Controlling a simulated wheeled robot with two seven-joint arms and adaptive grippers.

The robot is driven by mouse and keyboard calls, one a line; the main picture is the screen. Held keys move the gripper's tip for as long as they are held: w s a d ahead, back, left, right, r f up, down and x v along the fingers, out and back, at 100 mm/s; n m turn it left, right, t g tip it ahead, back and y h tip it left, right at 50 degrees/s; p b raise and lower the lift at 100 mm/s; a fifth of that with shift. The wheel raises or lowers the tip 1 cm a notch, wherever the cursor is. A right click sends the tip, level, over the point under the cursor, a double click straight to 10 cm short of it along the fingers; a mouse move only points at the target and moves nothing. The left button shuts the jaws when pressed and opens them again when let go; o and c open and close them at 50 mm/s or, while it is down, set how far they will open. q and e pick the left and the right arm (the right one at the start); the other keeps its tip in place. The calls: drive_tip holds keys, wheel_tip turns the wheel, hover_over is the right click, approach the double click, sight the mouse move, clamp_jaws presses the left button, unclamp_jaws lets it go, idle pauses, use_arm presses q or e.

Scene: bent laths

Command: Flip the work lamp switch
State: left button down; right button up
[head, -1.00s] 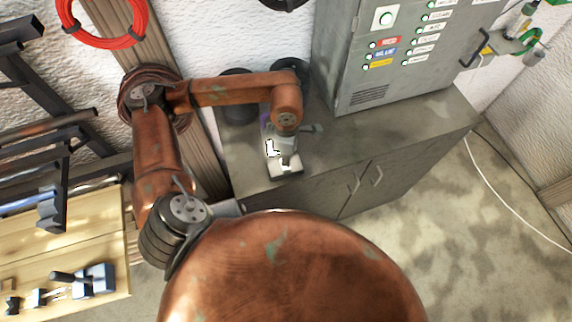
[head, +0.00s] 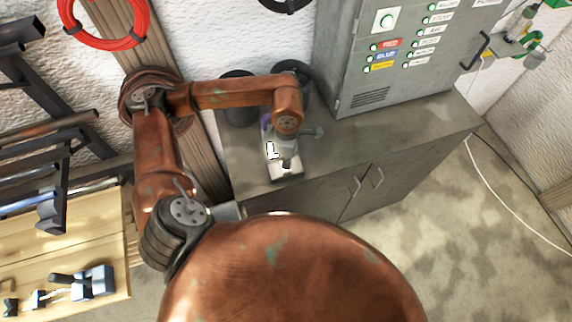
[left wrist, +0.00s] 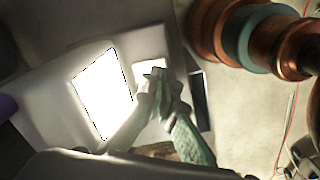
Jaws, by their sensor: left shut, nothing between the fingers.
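The work lamp stands on the grey cabinet top as a pale base (head: 287,174) with a bright white panel (head: 271,150). In the left wrist view the panel (left wrist: 103,92) glows strongly. A smaller white plate (left wrist: 150,68) beside it, perhaps the switch, is partly covered by my fingers. My left gripper (head: 288,163) points down over the lamp base. In the left wrist view its greenish fingers (left wrist: 157,78) are together and empty, with their tips over the small plate. I cannot tell whether they touch it, nor the switch's position. My right gripper is out of view.
The grey cabinet (head: 350,140) carries a tall control box (head: 400,60) to the right of my arm. Dark round containers (head: 238,108) stand behind my forearm. A wooden bench (head: 65,250) with tools lies at the left.

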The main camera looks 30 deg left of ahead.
use_arm(q)
drive_tip(key=shift+f+b, duration=1.1)
drive_tip(key=shift+f, duration=0.05)
idle(0.8)
drive_tip(key=shift+r, duration=0.15)
drive_tip(key=shift+r+p, duration=1.4)
drive_tip(key=shift+r, duration=2.05)
drive_tip(key=shift+d+f, duration=0.1)
